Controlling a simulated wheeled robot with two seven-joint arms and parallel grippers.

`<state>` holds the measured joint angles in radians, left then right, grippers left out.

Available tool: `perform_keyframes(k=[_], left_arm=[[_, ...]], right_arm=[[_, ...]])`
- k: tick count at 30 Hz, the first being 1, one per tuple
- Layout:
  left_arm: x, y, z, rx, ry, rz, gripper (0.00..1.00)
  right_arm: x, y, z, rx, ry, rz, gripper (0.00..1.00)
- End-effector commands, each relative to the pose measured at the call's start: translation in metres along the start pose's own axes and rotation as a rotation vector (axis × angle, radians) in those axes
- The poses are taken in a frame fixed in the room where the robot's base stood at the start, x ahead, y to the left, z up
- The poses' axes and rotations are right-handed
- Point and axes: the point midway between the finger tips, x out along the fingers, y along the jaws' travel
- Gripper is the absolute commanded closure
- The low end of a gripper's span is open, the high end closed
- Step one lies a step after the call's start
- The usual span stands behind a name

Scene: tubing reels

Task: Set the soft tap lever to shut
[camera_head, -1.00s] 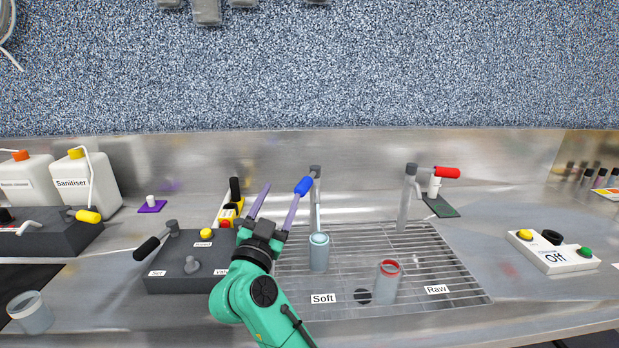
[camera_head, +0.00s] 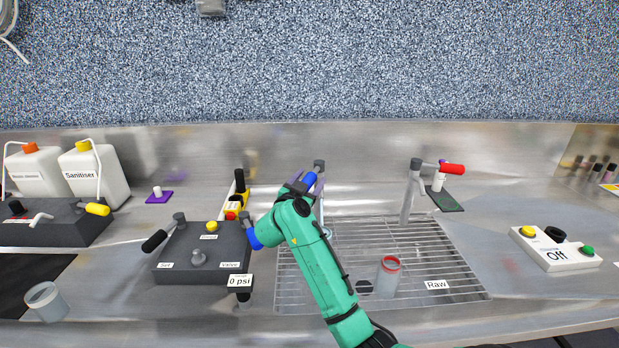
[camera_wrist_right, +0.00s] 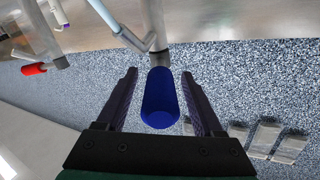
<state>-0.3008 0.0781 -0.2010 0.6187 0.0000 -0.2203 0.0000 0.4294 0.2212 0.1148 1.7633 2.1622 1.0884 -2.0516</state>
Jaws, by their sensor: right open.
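The soft tap (camera_head: 319,168) stands at the back of the drip grille, left of the raw tap. Its blue lever (camera_head: 311,179) points out from the tap head. My right gripper (camera_head: 303,184) is at this lever, open. In the right wrist view the blue lever (camera_wrist_right: 160,98) lies between my two spread fingers (camera_wrist_right: 157,80), with gaps on both sides. My green right arm hides the Soft label and most of the bottle under the soft tap. My left gripper is out of view.
The raw tap (camera_head: 413,185) with its red lever (camera_head: 453,169) stands to the right. A red-rimmed container (camera_head: 388,277) stands on the grille (camera_head: 450,262). A dark control box (camera_head: 200,260) with a blue handle (camera_head: 263,236) is to the left.

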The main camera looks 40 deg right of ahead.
Motion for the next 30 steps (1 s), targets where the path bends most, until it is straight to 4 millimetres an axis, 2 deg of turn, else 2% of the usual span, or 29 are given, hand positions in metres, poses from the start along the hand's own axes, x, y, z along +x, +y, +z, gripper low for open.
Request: perform_keyframes(k=[5, 8, 10, 11, 30], left_arm=[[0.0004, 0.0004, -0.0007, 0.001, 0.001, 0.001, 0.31], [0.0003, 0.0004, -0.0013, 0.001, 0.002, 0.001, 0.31], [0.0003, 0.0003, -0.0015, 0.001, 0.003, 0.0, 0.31], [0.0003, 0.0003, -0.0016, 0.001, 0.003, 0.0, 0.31], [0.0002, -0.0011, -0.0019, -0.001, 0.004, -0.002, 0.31]], right_arm=[[0.0, 0.0, 0.0003, 0.001, 0.0, 0.0, 0.31], [-0.0002, 0.0, 0.0003, 0.0, 0.0, 0.0, 0.66], [-0.0003, -0.0001, 0.0003, 0.0, 0.0, 0.0, 0.92], [-0.0004, -0.0001, 0.0003, 0.0, 0.0, 0.0, 1.0], [-0.0008, -0.0002, 0.0005, 0.0, -0.001, 0.0, 1.0]])
